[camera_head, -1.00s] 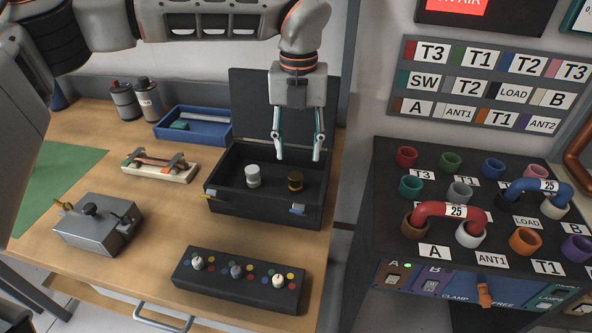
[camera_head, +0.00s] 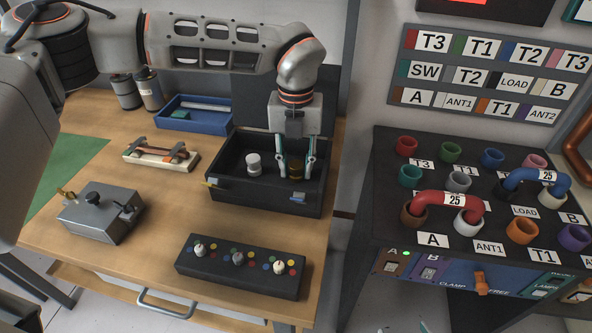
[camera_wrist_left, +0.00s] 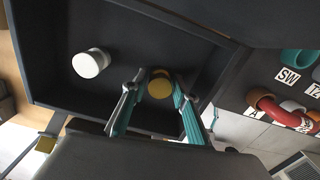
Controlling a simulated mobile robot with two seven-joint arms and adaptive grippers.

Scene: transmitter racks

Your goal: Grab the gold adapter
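The gold adapter (camera_head: 297,169) stands upright in the black open case on the wooden bench. In the left wrist view its round gold top (camera_wrist_left: 160,86) shows between my fingers. My left gripper (camera_head: 296,172) points down into the case, with one teal-padded finger on each side of the adapter. It also shows in the left wrist view (camera_wrist_left: 157,90), where narrow gaps seem to lie between fingers and adapter, so it looks open around it. Of my right gripper, at most small teal tips show at the head view's bottom edge.
A white adapter (camera_head: 254,163) stands left of the gold one in the black case (camera_head: 262,199). The case walls and raised lid surround my fingers. A knob box (camera_head: 240,268), metal box (camera_head: 100,214) and blue tray (camera_head: 195,121) are on the bench. A patch panel (camera_head: 460,225) stands right.

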